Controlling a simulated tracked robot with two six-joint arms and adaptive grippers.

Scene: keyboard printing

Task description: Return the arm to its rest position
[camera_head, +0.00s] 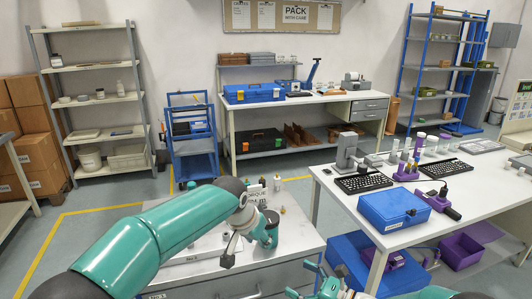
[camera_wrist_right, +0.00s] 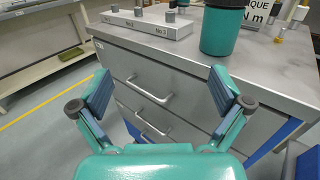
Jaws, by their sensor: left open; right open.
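In the head view my left arm reaches in from the left over the grey cabinet top (camera_head: 300,240). My left gripper (camera_head: 231,252) hangs low over the near part of that top; it is open and I see nothing held, though part of it is hidden by its wrist. My right gripper (camera_head: 318,279) shows at the bottom edge of the head view, in front of the cabinet and only partly in frame. In the right wrist view my right gripper (camera_wrist_right: 163,95) is open, its fingers wide apart and empty, facing the cabinet drawers (camera_wrist_right: 150,90).
A grey block with several knobs (camera_wrist_right: 148,22) lies on the cabinet top, near a torque sign (camera_wrist_right: 267,8). To the right, a white table (camera_head: 336,178) carries a blue box (camera_head: 394,209) and keyboards (camera_head: 446,168). Open floor (camera_head: 100,240) lies left of the cabinet.

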